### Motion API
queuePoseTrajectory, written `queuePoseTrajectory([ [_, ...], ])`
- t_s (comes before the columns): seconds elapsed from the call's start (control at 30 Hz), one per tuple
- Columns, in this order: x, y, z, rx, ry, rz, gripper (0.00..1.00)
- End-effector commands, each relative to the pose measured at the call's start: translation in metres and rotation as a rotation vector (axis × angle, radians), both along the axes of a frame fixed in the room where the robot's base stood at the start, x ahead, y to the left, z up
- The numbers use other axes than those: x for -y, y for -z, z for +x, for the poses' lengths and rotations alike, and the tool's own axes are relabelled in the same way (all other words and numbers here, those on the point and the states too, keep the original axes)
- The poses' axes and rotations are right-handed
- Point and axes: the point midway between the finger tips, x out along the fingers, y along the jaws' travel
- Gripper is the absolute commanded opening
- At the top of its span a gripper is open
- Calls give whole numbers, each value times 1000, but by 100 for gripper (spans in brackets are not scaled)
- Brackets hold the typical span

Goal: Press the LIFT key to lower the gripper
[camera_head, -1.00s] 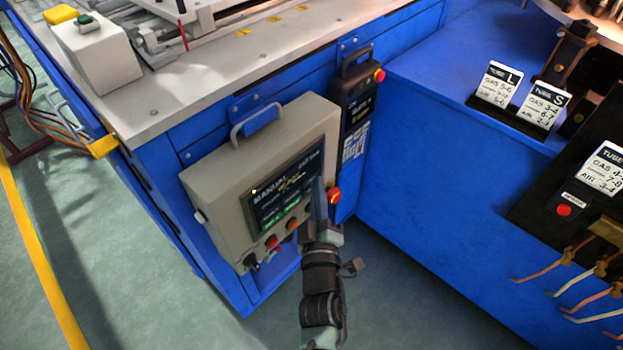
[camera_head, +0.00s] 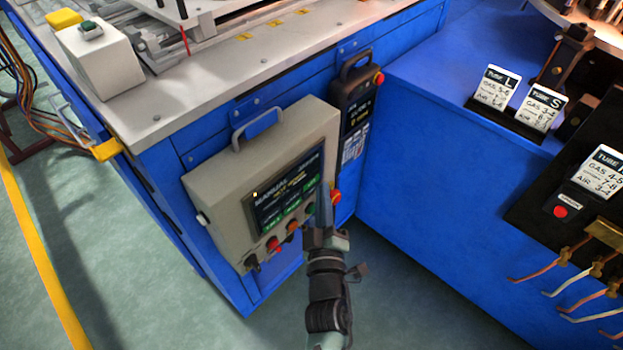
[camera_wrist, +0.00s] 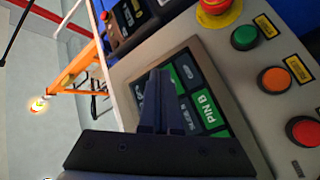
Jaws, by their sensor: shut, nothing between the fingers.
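The control box (camera_head: 225,190) is beige with a dark touchscreen (camera_head: 270,196) headed MANUAL, and it hangs on the blue machine's side. Green keys show along the screen's lower part. In the wrist view the screen (camera_wrist: 206,82) appears turned sideways, and one green key reads PIN B (camera_wrist: 213,113). My gripper (camera_head: 323,190) is shut and empty, in front of the screen's right side. In the wrist view my gripper (camera_wrist: 158,75) overlaps the screen and hides part of the key row. I cannot read a LIFT label, nor tell whether the fingertips touch the screen.
A red emergency stop (camera_head: 335,196) sits on the box's right. An orange button (camera_head: 292,226) and a red button (camera_head: 272,244) are below the screen; a green button (camera_wrist: 244,37) shows in the wrist view. A black handheld pendant (camera_head: 357,110) hangs to the right.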

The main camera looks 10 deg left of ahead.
Motion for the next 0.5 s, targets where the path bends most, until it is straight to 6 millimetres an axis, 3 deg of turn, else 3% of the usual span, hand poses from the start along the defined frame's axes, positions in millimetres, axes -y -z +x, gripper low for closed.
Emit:
queuePoseTrajectory([
  [0.17,3,-1,-2,-1,2,0,0],
  [0.5,31,-2,-22,-3,4,0,0],
])
